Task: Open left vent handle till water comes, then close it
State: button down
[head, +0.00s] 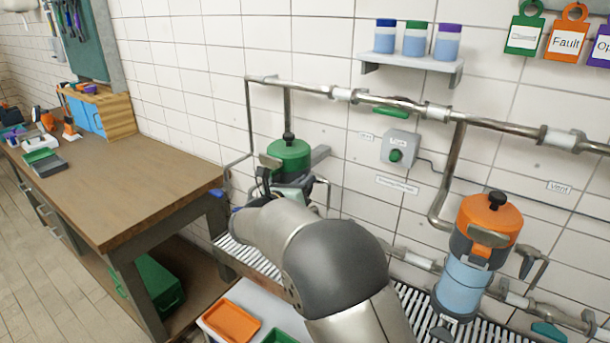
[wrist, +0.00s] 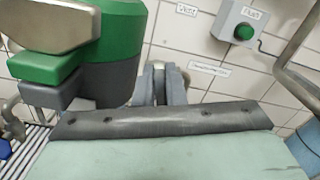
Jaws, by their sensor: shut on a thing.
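The left filter unit has a green lid (head: 289,152) with a black knob and stands against the wall. Its green and dark grey body (wrist: 115,50) fills the upper left of the wrist view. My gripper (wrist: 160,85) is just right of this body, its two grey fingers close together. They are shut on a small, mostly hidden part that I take to be the left vent handle. In the head view my arm covers most of the lower unit and the handle. A thin bent pipe (head: 327,190) shows right of it. No running water shows.
A grey box with a green button (head: 396,156) is on the wall to the right. An orange-lidded unit (head: 489,215) stands further right. A wooden workbench (head: 110,180) is on the left. Orange (head: 231,322) and green trays lie in front. Metal pipes run along the wall.

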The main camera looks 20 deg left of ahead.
jog(key=n+p, duration=0.2)
jog(key=n, duration=0.1)
jog(key=shift+a+r+p, duration=0.1)
jog(key=shift+a+p, duration=0.05)
jog(key=shift+p, duration=0.2)
jog(key=shift+a+n+p, duration=0.1)
jog(key=shift+n+p, duration=0.45)
jog(key=shift+n, duration=0.05)
jog(key=shift+f, duration=0.25)
jog(key=c, duration=1.5)
grip_release()
